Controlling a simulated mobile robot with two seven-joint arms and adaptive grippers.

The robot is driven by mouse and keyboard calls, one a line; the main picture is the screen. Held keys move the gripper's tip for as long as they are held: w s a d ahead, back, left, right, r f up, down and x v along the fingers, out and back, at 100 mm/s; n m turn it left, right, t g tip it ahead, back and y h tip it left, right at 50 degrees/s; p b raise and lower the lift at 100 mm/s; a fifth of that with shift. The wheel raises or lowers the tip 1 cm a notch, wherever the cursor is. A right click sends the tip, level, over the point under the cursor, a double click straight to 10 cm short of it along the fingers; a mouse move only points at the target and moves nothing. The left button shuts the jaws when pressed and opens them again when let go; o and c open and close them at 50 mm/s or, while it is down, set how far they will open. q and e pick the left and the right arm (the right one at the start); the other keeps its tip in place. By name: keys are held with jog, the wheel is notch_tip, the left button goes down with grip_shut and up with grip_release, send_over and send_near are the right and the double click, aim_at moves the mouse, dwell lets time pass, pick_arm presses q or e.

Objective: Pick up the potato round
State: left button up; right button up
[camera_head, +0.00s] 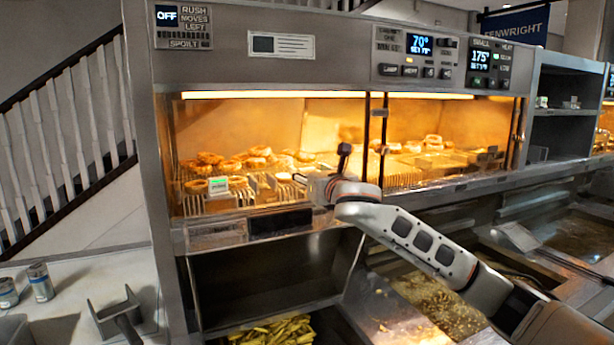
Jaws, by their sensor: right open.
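Several golden-brown round fried pieces lie on wire racks behind the glass of the lit warming cabinet. They include a cluster (210,158) at the left and a paler round piece (284,177) nearer my right gripper. I cannot tell for sure which one is the potato round. My right gripper (314,186) is at the cabinet's front, near the middle post and right of the left-hand pieces. It is open, small in view and partly hidden by my wrist; I see nothing held. My left gripper is not in view.
The cabinet's middle post (376,135) and front ledge (215,236) are close to my right arm. More pieces (432,143) lie in the right bay. Below are chips (270,331) and a fryer vat (438,300). Cans (40,282) and a grey scoop-like tool (122,312) rest on the left counter.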

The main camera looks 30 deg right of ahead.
jog(key=shift+w+d, duration=0.2)
jog(key=shift+w, duration=1.2)
jog(key=shift+c, duration=0.4)
jog(key=c, duration=1)
